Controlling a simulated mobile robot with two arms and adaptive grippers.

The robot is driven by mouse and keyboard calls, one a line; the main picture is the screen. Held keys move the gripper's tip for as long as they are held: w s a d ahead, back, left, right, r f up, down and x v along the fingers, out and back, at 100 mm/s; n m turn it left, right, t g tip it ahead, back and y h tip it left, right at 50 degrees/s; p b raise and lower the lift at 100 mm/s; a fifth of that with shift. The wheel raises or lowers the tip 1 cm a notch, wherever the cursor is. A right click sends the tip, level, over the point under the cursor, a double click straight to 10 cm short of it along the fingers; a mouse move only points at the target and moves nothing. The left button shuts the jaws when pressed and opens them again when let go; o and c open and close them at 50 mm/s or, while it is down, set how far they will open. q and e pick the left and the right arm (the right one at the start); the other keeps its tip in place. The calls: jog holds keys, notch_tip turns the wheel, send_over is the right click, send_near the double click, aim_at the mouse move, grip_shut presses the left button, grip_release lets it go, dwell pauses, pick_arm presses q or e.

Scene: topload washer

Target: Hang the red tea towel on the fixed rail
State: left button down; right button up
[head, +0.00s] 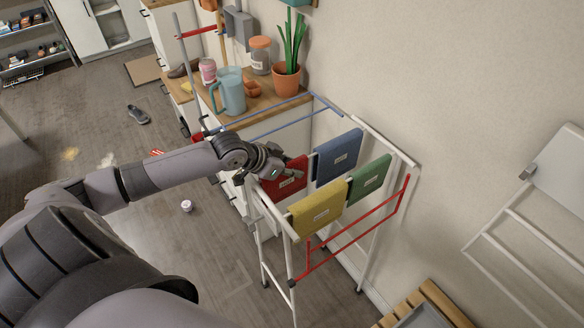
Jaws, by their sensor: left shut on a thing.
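My right gripper is not in view.
Blue (338,157), green (370,177) and yellow (317,215) towels hang close to the red one. The rack has a red lower bar (350,240) and blue bars. A counter with a blue jug (231,92) and potted plant (286,80) stands behind. A slatted wooden bench (440,300) is below right.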

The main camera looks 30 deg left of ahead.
pick_arm(q)
jog(key=c, duration=1.4)
grip_release()
jog(key=v, duration=0.6)
jog(key=shift+s+a, duration=0.15)
jog(key=shift+s, duration=0.05)
jog(key=shift+s+r, duration=0.25)
jog(key=shift+r, duration=0.25)
